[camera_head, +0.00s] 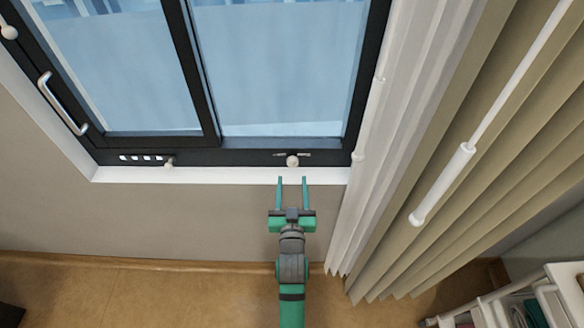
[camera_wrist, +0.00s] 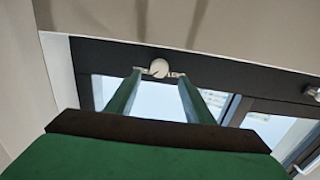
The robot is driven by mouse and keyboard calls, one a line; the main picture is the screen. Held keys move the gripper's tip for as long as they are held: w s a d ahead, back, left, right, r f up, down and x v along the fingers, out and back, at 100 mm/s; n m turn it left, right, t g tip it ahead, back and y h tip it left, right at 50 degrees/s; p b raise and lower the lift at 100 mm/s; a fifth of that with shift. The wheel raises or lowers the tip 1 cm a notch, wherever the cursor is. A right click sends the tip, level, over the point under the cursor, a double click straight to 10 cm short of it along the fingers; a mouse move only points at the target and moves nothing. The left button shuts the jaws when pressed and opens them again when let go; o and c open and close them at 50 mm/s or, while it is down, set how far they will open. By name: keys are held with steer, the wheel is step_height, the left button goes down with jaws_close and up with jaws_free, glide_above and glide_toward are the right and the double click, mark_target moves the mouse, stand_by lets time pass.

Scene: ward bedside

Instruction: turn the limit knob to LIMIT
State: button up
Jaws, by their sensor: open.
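A pale round knob (camera_head: 292,160) sits on the dark lower window frame, with small pale marks on both sides that are too small to read. I take it as the limit knob. My gripper (camera_head: 292,180) is open and empty, its two green fingers pointing at this knob from just below it in the head view. In the wrist view the knob (camera_wrist: 159,68) shows between the two fingertips, with a pale mark at either side. Whether the fingers reach around it I cannot tell; no contact shows.
A second small knob (camera_head: 168,163) sits farther left on the frame beside several white squares (camera_head: 141,157). A window handle (camera_head: 62,103) is at the left. White sill (camera_head: 220,175) runs below the frame. Curtains (camera_head: 400,130) hang close on the right; a white cart (camera_head: 520,300) stands lower right.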

mark_target(292, 165)
steer(key=w, duration=0.7)
steer(key=shift+w, duration=0.1)
steer(key=c, duration=1)
